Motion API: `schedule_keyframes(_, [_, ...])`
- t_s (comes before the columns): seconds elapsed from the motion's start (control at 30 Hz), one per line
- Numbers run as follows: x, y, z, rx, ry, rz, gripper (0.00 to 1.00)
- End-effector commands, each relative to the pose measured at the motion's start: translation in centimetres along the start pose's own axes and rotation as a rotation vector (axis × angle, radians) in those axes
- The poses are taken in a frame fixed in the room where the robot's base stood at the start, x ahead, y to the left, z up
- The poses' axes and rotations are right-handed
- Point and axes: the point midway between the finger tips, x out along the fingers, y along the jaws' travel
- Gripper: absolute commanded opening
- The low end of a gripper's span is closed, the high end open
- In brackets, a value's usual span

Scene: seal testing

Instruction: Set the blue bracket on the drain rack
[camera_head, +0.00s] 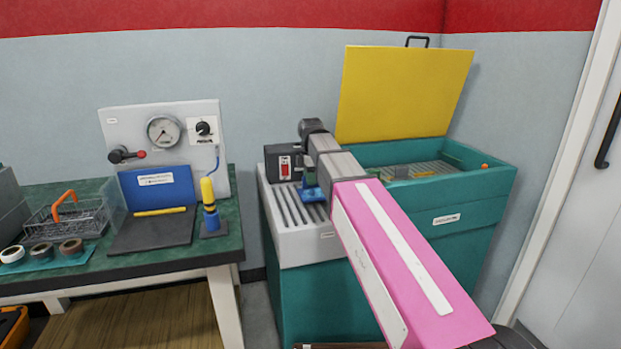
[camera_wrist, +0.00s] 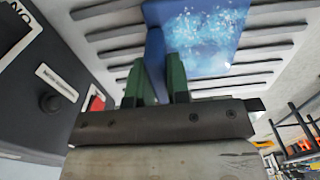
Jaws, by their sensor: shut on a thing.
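The blue bracket (camera_head: 312,194) is at the slatted drain rack (camera_head: 285,207) in the head view, below my gripper (camera_head: 309,178). In the wrist view the green fingers of my gripper (camera_wrist: 156,82) are shut on the bracket's narrow upright plate. The bracket's wider plate (camera_wrist: 208,38) spreads to the right, with pale speckles on it. The slats of the drain rack (camera_wrist: 95,32) show around it. I cannot tell whether the bracket touches the slats. My pink arm hides part of the rack's right side in the head view.
A dark control box (camera_head: 283,163) with a red switch stands at the rack's back left. Right of the rack is a green tank (camera_head: 480,190) with its yellow lid (camera_head: 400,95) raised. A test bench (camera_head: 150,253) with a gauge panel (camera_head: 163,130) and wire basket (camera_head: 70,218) stands left.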

Motion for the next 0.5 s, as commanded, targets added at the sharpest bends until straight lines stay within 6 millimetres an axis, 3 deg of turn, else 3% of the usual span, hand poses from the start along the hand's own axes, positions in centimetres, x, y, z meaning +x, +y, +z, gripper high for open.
schedule_keyframes(0.5, [0.74,0.01,0.0,0.0,0.0,0.0,0.0])
